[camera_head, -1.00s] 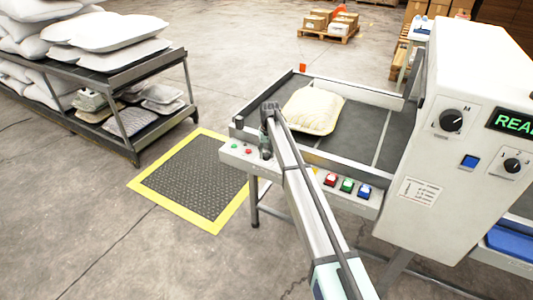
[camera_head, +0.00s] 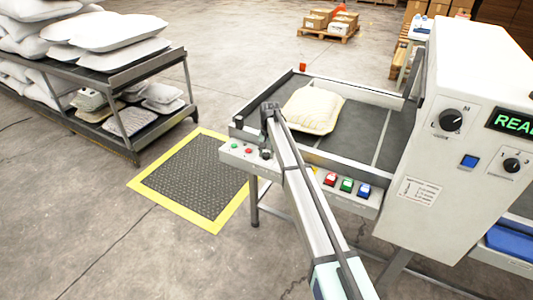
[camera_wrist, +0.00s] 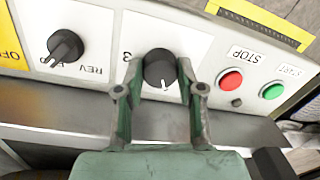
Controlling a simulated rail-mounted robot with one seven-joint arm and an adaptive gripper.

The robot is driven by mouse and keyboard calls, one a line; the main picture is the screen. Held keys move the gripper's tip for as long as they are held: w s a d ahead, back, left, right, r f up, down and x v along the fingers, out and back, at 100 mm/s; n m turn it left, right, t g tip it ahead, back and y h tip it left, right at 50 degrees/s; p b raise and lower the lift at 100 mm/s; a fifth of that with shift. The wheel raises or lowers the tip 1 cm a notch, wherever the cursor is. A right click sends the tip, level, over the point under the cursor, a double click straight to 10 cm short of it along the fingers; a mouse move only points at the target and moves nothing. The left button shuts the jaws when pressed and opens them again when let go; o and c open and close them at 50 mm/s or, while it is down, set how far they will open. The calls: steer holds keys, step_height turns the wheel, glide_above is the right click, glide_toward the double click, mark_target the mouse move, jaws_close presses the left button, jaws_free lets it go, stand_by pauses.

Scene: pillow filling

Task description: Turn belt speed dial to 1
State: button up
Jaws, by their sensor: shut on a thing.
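A round black dial (camera_wrist: 160,68) with a white pointer mark is on the white control panel, in the middle of the wrist view. The pointer mark faces down in that picture, and a "3" shows to the dial's left. Other markings around it are hidden. My gripper (camera_wrist: 158,76) has one finger on each side of the dial and is shut on it. In the head view my gripper (camera_head: 266,152) is at the left part of the panel (camera_head: 325,193), and the dial there is mostly hidden.
A second black dial (camera_wrist: 65,46) marked "REV" is left of the gripped one. A red STOP button (camera_wrist: 230,80) and a green START button (camera_wrist: 272,91) are close on the right. A pillow (camera_head: 313,110) lies on the conveyor behind the panel.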

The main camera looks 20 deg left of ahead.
mark_target(268, 154)
steer(key=shift+f, duration=0.1)
steer(key=o, duration=1.1)
steer(key=shift+o, duration=0.2)
step_height(268, 154, up, 12)
steer(key=shift+d, duration=0.4)
